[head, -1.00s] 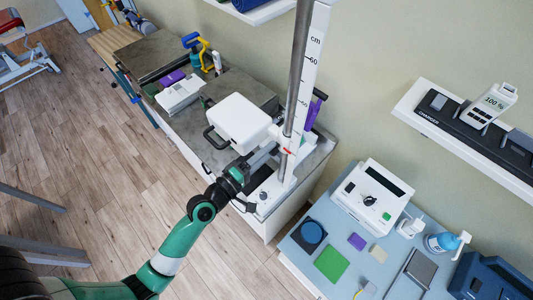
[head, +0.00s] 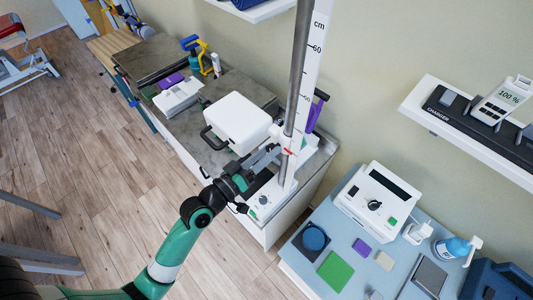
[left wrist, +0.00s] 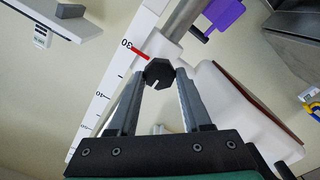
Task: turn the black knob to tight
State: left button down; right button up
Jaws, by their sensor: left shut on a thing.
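The black knob (left wrist: 158,73) is faceted and carries a white mark line, which points down and slightly left in the left wrist view. It sits on the white carriage of the measuring post (head: 295,100). My left gripper (left wrist: 160,84) has one finger on each side of the knob and is shut on it. In the head view, my left gripper (head: 274,154) reaches the post from the left, and the knob is hidden there by the fingers. A red pointer (left wrist: 140,55) lies at the scale near 30. Any tight or loose marking cannot be made out. My right gripper is not in view.
A white unit with a dial (head: 377,203) stands on the blue table at right. A charger shelf (head: 465,125) is on the wall.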

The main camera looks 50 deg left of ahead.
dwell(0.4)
pick_arm(q)
jog(key=shift+c, duration=1.7)
grip_release()
jog(key=s+b, duration=0.3)
jog(key=s, duration=0.8)
jog(key=shift+s+d, duration=0.3)
jog(key=shift+d, duration=0.15)
